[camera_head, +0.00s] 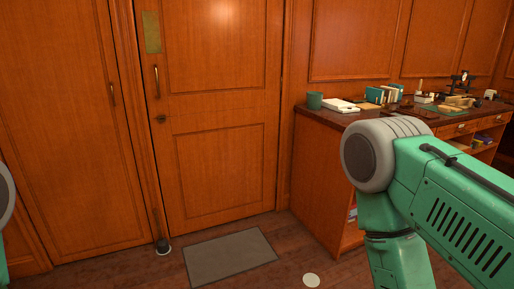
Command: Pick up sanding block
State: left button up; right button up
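I cannot make out a sanding block for sure. Several small objects lie on the dark top of a wooden counter (312,113) at the right, and they are too small to tell apart well. A tan block-like item (458,101) is among them, beside a dark stand-like tool (462,82). My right arm's green and grey links fill the lower right and hide part of the counter, but its gripper is out of the picture. Only a sliver of my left arm shows at the left edge; its gripper is also out of view.
On the counter are a green cup (314,100), a white flat item (341,105) and upright books (382,94). A closed wooden door (222,130) is ahead, with a grey mat (230,257) on the floor before it. A small dark object (163,246) stands by the door frame.

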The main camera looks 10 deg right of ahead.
aim_at(447, 110)
jog(key=i+l+z, duration=0.25)
jog(key=z, duration=0.2)
jog(key=i+l+z, duration=0.1)
jog(key=i+z, duration=0.75)
jog(key=i+j+z, duration=0.15)
jog(key=i+z, duration=0.25)
jog(key=i+j+z, duration=0.25)
jog(key=z, duration=0.2)
jog(key=i+l+z, duration=0.2)
jog(key=i+z, duration=0.3)
jog(key=i, duration=0.55)
jog(key=i+j+z, duration=0.2)
jog(key=i+z, duration=0.25)
jog(key=i, duration=0.55)
jog(key=i+u, duration=0.2)
jog(key=i, duration=0.5)
jog(key=i+u, duration=0.2)
jog(key=i, duration=0.5)
jog(key=i+l+u, duration=0.2)
jog(key=i, duration=0.45)
jog(key=i+u, duration=0.45)
jog(key=i+l+u, duration=0.15)
jog(key=u, duration=0.25)
jog(key=i+l+u, duration=0.25)
jog(key=u, duration=0.2)
jog(key=i, duration=0.1)
